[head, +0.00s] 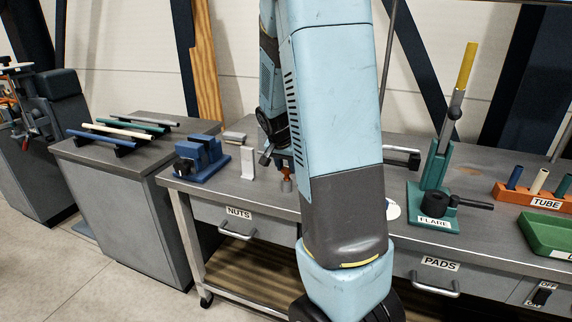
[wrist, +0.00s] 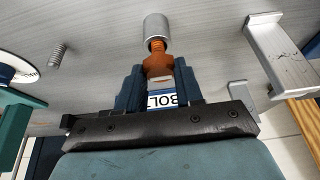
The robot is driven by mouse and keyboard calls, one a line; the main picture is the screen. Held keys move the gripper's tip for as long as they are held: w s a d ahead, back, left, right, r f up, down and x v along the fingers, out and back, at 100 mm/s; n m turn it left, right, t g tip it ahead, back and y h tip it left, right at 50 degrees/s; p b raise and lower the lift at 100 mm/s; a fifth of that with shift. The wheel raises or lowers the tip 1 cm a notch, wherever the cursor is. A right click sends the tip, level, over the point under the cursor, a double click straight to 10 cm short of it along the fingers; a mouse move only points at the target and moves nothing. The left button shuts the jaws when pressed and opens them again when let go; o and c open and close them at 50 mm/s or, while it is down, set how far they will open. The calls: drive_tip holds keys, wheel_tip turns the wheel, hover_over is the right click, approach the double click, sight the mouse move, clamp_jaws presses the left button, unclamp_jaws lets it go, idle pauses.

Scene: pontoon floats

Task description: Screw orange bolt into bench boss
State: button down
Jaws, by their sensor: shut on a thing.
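The orange bolt (wrist: 157,66) is held between the two dark blue fingers of my gripper (wrist: 160,72) in the wrist view. Its threaded end meets the mouth of the grey cylindrical boss (wrist: 157,28), with some orange thread showing outside. How deep the thread sits is hidden. In the head view the bolt (head: 287,173) stands above the boss (head: 286,186) on the bench (head: 235,192). My arm covers much of that spot.
A BOLT label (wrist: 165,99) shows between my fingers.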

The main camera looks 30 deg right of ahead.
drive_tip(key=shift+f, duration=0.95)
drive_tip(key=c, duration=0.7)
unclamp_jaws()
drive_tip(key=shift+o, duration=0.2)
drive_tip(key=v, duration=1.3)
drive_tip(key=shift+a+r, duration=0.15)
drive_tip(key=shift+r, duration=0.1)
drive_tip(key=shift+s, duration=0.1)
